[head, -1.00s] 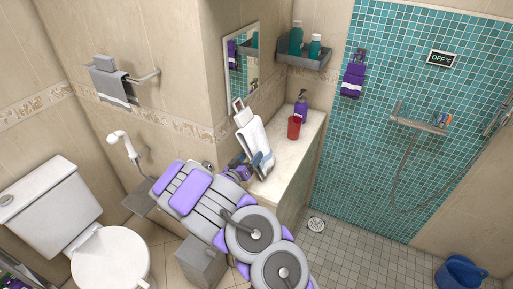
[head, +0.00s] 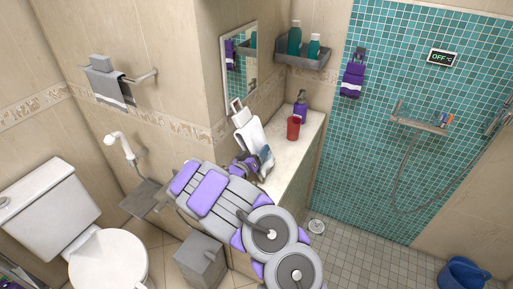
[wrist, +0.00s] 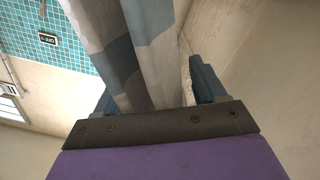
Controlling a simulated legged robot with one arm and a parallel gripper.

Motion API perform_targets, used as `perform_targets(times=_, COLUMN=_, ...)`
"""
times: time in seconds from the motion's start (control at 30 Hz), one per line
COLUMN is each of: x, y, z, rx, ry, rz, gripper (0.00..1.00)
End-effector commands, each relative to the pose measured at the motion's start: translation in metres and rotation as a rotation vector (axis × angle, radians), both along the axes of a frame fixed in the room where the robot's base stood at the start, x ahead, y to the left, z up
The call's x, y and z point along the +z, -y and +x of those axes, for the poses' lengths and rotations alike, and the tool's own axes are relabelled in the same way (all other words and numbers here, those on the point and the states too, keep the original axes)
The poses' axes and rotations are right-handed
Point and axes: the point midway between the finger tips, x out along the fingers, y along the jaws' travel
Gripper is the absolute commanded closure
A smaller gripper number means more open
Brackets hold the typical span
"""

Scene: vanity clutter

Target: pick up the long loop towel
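The long loop towel (head: 250,132) hangs by its loop from the wall beside the mirror, at the near end of the counter. It is white above, with grey and blue patches low down. In the wrist view the towel (wrist: 135,45) hangs between my two blue fingers and partly covers the left one. My gripper (head: 262,160) is at the towel's lower part. The fingers stand apart, with a visible gap between the towel and the right finger. The fingertips are small and partly hidden in the head view.
A red cup (head: 294,128) and a purple pump bottle (head: 300,108) stand on the counter (head: 286,160) just right of the towel. The mirror (head: 241,70) and wall are close behind. A grey bin (head: 200,262) and toilet (head: 107,262) are at left.

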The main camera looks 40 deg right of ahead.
Motion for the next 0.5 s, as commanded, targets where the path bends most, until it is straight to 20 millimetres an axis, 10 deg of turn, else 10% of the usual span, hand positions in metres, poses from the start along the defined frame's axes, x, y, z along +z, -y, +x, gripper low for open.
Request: perform_targets(times=0.5, x=-0.0005, y=-0.0006, z=0.0008, rx=0.002, ry=-0.001, rz=0.001, gripper=0.80)
